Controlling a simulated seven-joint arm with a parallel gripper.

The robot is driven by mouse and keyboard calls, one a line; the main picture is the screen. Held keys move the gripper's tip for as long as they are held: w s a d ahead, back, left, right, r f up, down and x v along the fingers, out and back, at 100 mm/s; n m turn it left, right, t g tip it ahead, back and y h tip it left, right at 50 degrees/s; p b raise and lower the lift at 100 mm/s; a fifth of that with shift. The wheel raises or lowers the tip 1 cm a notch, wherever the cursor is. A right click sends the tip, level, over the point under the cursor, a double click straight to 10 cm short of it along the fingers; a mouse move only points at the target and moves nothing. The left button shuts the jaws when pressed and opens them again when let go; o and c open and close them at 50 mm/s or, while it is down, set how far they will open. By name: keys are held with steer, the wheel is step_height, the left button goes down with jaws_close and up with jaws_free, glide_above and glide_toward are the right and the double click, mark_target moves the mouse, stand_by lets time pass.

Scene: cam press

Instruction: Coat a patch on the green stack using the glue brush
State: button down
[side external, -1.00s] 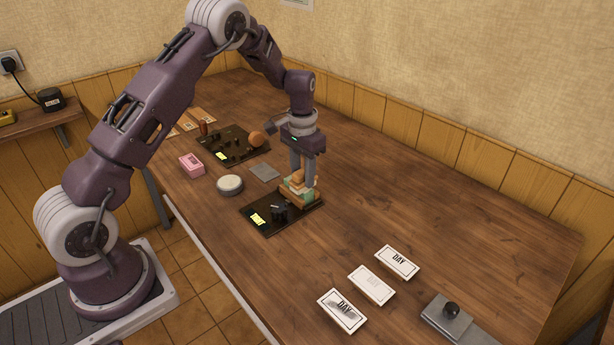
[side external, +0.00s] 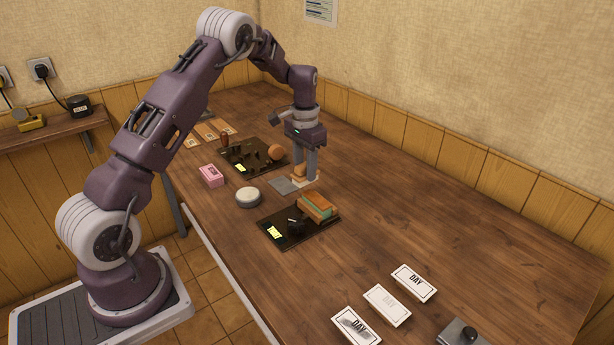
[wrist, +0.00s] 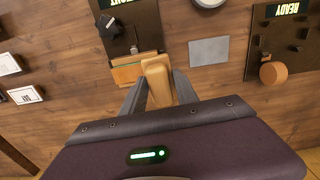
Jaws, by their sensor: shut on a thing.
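My gripper (side external: 305,178) is shut on the glue brush (side external: 299,171), a tan block-like handle with a pale underside, low over the table. In the wrist view, the brush (wrist: 157,82) sits between the two grey fingers.
The near black board (side external: 270,222) has a lit label and a black knob. A grey plate (side external: 282,187), a round pale tin (side external: 248,197) and a pink box (side external: 211,175) stand close by. White cards (side external: 387,305) lie at the front right.

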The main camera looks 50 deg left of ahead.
steer(key=shift+r, duration=2.65)
